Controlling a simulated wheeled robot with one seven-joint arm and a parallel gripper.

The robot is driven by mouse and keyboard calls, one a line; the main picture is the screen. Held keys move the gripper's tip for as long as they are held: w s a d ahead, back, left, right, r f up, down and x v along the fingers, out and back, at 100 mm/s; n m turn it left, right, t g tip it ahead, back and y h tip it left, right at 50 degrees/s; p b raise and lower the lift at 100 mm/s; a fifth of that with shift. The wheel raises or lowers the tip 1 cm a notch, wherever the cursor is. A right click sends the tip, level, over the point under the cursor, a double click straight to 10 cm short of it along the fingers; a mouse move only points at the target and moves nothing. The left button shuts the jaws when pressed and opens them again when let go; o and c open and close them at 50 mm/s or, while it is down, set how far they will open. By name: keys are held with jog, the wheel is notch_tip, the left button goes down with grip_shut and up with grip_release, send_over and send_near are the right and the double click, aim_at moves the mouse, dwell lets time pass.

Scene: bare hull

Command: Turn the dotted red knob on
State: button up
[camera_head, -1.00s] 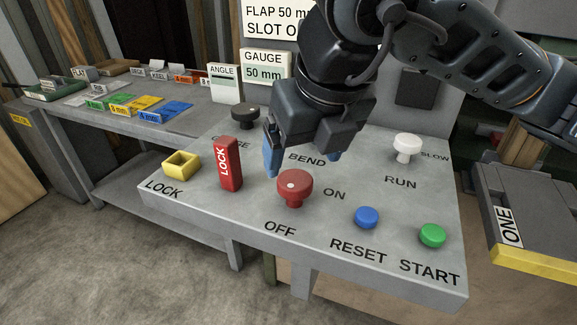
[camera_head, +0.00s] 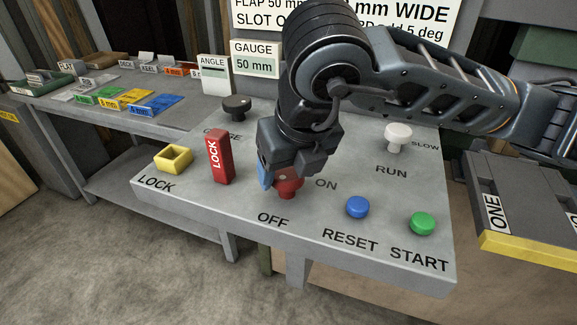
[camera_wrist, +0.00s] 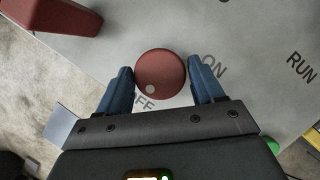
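The red knob (camera_head: 288,186) stands on the grey panel (camera_head: 200,205), between the OFF and ON labels. In the wrist view, the round red knob (camera_wrist: 161,70) has a pale dot on its rim on the side of the OFF label (camera_wrist: 143,103). My gripper (camera_head: 283,180) is low over the knob, pointing down. In the wrist view, its blue fingers (camera_wrist: 161,74) are open, one on each side of the knob, with a narrow gap showing at each side. In the head view, my gripper hides part of the knob's top.
The red LOCK block (camera_head: 219,157) stands just left of my gripper, with a yellow square socket (camera_head: 173,158) beyond it. A blue RESET button (camera_head: 357,207) and green START button (camera_head: 423,223) lie to the right. A black knob (camera_head: 237,106) and white knob (camera_head: 397,137) stand farther back.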

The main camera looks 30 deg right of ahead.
jog(key=c, duration=0.7)
jog(key=shift+f+b, duration=0.1)
jog(key=shift+b, duration=0.4)
jog(key=n+b, duration=0.1)
jog(key=b, duration=0.1)
jog(key=n+b, duration=0.1)
jog(key=b, duration=0.2)
jog(key=shift+d+f+y, duration=0.1)
jog(key=shift+f+y, duration=0.25)
jog(key=shift+y, duration=0.05)
jog(key=n+y+b, duration=0.1)
jog(key=n+b, duration=0.1)
jog(key=b, duration=0.2)
jog(key=n+b, duration=0.2)
jog(key=b, duration=0.1)
jog(key=shift+d+n+y+b, duration=0.1)
jog(key=shift+n+y+b, duration=0.25)
jog(key=shift+n+y, duration=0.05)
jog(key=n+b, duration=0.1)
jog(key=n+g+y+b, duration=0.1)
jog(key=n+b, duration=0.3)
jog(key=shift+w+d+r+g+y, duration=0.1)
jog(key=shift+w+r+g+y, duration=0.05)
jog(key=shift+r+g+y, duration=0.15)
jog(key=n+g+b, duration=0.1)
jog(key=n, duration=0.2)
jog(key=n+g+y+b, duration=0.1)
jog(key=n, duration=0.2)
jog(key=shift+w+r, duration=0.1)
jog(key=shift+r, duration=0.05)
